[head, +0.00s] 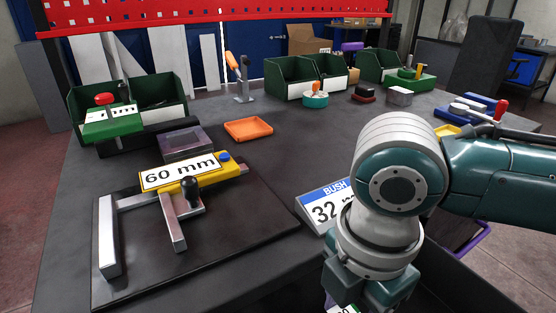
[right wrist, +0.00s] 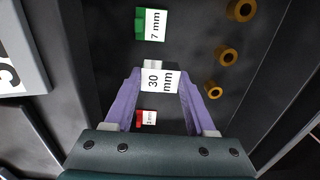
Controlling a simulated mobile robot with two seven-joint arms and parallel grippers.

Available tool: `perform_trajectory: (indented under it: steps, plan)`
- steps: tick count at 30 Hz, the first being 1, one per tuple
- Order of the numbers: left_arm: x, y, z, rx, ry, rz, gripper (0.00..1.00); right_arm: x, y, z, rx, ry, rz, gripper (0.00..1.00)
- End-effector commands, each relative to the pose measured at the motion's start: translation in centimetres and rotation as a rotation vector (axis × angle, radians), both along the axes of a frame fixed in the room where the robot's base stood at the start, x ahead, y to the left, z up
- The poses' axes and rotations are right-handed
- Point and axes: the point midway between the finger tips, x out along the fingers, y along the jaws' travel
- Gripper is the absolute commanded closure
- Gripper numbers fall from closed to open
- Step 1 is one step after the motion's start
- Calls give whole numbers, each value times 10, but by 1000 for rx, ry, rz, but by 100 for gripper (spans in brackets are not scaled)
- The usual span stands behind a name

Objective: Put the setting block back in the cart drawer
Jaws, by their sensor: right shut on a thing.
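My right gripper (right wrist: 159,76) is shut on the setting block (right wrist: 158,81), a grey piece with a white "30 mm" label between the two purple fingers. In the right wrist view it is over the dark inside of the cart drawer (right wrist: 110,45). Whether the block touches the drawer floor cannot be told. A green block labelled "7 mm" (right wrist: 150,25) and a small red block with a white label (right wrist: 146,118) lie in the drawer nearby. In the head view my right arm reaches down past the table's right side, and its fingertips are hidden. My left gripper is not in view.
Several brass rings (right wrist: 228,57) line the drawer's right side. A "BUSH 32" sign (head: 323,206) stands at the table edge near my arm. On the table are a black plate (head: 245,235) with a "60 mm" fixture (head: 180,172), an orange tray (head: 248,129) and green bins (head: 292,78).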

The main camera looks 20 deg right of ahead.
Motion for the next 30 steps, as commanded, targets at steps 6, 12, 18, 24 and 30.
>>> perform_trajectory:
  steps: [6,12,18,24,30]
  plan:
    - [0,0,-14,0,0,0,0,0,0,-36,1,-1,0,100]
    - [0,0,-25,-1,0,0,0,0,0,-63,0,1,0,100]
    - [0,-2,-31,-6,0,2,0,0,0,-81,0,-1,2,100]
    - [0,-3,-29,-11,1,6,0,0,0,-79,0,-2,2,100]
    - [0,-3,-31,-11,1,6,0,0,0,-83,-1,-1,2,40]
